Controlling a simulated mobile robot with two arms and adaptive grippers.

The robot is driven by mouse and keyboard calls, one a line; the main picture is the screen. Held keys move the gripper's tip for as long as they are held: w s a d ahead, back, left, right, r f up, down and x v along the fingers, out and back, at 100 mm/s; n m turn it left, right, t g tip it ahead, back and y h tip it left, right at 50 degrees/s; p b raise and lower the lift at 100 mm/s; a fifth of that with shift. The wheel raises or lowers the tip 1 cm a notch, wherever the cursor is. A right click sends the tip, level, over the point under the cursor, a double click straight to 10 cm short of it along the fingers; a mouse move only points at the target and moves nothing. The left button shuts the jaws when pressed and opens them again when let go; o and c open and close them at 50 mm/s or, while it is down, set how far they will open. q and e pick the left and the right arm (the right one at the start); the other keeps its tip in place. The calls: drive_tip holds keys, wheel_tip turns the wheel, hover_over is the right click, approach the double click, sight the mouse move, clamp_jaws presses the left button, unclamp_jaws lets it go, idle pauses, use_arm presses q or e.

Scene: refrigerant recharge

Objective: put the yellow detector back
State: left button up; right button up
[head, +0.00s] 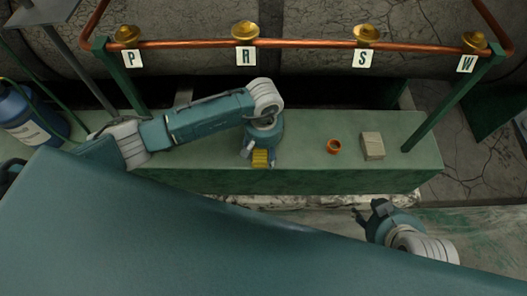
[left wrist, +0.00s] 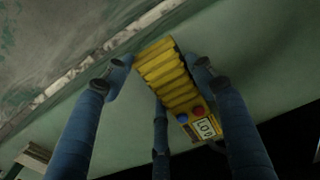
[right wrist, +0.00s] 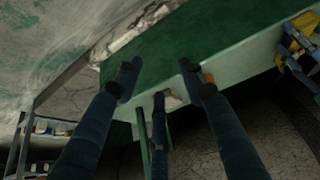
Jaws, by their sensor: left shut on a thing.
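The yellow detector (head: 260,160) is at the front part of the green bench top, under my left gripper (head: 259,152). In the left wrist view the ribbed yellow detector (left wrist: 168,75) lies between the fingers, with a small display and red and blue buttons at its lower end. My left gripper is shut on it. I cannot tell whether the detector touches the bench. It also shows at the upper right of the right wrist view (right wrist: 298,42). My right gripper (head: 370,212) is in front of the bench, apart from it; its fingers are spread and empty in the right wrist view (right wrist: 160,76).
On the green bench (head: 300,128), an orange ring (head: 334,147) and a beige block (head: 373,146) stand to the right of the detector. A copper pipe (head: 300,43) with brass valves and tags P, R, S, W runs behind. A blue bottle (head: 25,118) stands at left.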

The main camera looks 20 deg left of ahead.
use_arm(q)
drive_tip(key=o, duration=1.1)
use_arm(e)
drive_tip(key=shift+w+a+r, duration=0.1)
drive_tip(key=shift+w+r, duration=0.05)
drive_tip(key=shift+w, duration=0.1)
use_arm(q)
wheel_tip(320, 180, up, 4)
drive_tip(key=shift+f+p, duration=0.25)
drive_tip(key=shift+p, duration=0.25)
wheel_tip(320, 180, up, 3)
drive_tip(key=shift+f+p, duration=0.1)
drive_tip(key=shift+p, duration=0.2)
drive_tip(key=shift+s+r, duration=0.1)
drive_tip(key=shift+r, duration=0.55)
use_arm(e)
drive_tip(key=s+d+g, duration=0.1)
drive_tip(key=s+g, duration=0.1)
drive_tip(key=s, duration=0.4)
drive_tip(key=shift+d+f+h, duration=0.3)
drive_tip(key=shift+d+f, duration=0.05)
drive_tip(key=shift+f, duration=0.1)
